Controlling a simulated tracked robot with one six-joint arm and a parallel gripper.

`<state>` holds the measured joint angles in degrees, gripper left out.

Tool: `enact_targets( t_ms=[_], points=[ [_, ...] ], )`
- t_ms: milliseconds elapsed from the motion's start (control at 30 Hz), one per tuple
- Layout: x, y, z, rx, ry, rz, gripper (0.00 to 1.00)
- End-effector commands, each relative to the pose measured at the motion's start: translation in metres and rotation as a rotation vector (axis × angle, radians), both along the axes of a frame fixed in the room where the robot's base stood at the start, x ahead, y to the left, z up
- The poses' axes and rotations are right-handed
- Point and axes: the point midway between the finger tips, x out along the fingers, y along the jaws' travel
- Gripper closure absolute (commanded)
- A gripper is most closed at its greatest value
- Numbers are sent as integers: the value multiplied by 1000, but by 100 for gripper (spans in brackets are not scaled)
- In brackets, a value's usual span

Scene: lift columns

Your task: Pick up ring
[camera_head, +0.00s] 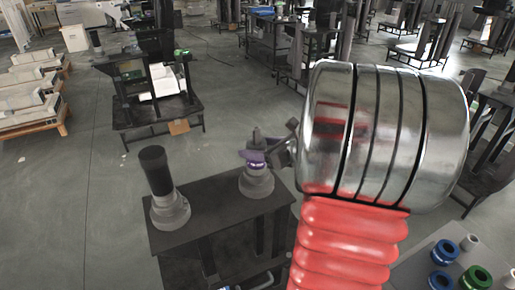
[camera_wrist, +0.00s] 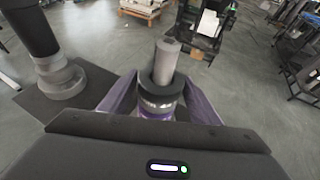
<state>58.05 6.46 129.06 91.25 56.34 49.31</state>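In the head view a grey column base (camera_head: 257,182) stands on a dark table, with a purple band and a dark upright top. The wrist view shows this column from above: a grey post (camera_wrist: 168,58), a dark collar (camera_wrist: 160,88) around it, and a shiny, purple-edged ring (camera_wrist: 158,104) below. My gripper (camera_wrist: 160,78) has its purple-grey fingers on both sides of this column at ring height. I cannot tell whether the fingers touch the ring. In the head view my gripper (camera_head: 254,154) reaches the column from the right, and its grip is partly hidden.
A second column with a black cylinder (camera_head: 155,170) stands left on the dark table (camera_head: 213,208); it also shows in the wrist view (camera_wrist: 30,30). A grey surface at lower right holds blue rings (camera_head: 446,250) and a green ring (camera_head: 476,277). Open floor lies left.

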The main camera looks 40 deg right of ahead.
Motion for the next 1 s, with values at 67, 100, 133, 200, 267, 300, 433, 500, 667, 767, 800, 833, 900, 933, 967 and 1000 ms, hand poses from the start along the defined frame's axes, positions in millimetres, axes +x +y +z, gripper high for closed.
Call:
enact_targets(
  t_ms=[67,100,133,200,267,300,433,500,667,767,800,833,900,933,967,1000],
  points=[
    [0,0,0,0,0,0,49],
    [0,0,0,0,0,0,52],
    [0,0,0,0,0,0,54],
    [0,0,0,0,0,0,59],
    [0,0,0,0,0,0,63],
    [0,0,0,0,0,0,66],
    [0,0,0,0,0,0,75],
    [0,0,0,0,0,0,80],
    [0,0,1,0,-1,0,85],
    [0,0,0,0,-1,-1,85],
    [0,0,1,-1,-1,-1,85],
    [0,0,1,-1,-1,-1,85],
    [0,0,3,-2,-1,0,85],
    [0,0,5,-2,-2,0,85],
    [0,-1,7,-2,-2,0,85],
    [0,-1,10,-2,-2,0,85]
  ],
)
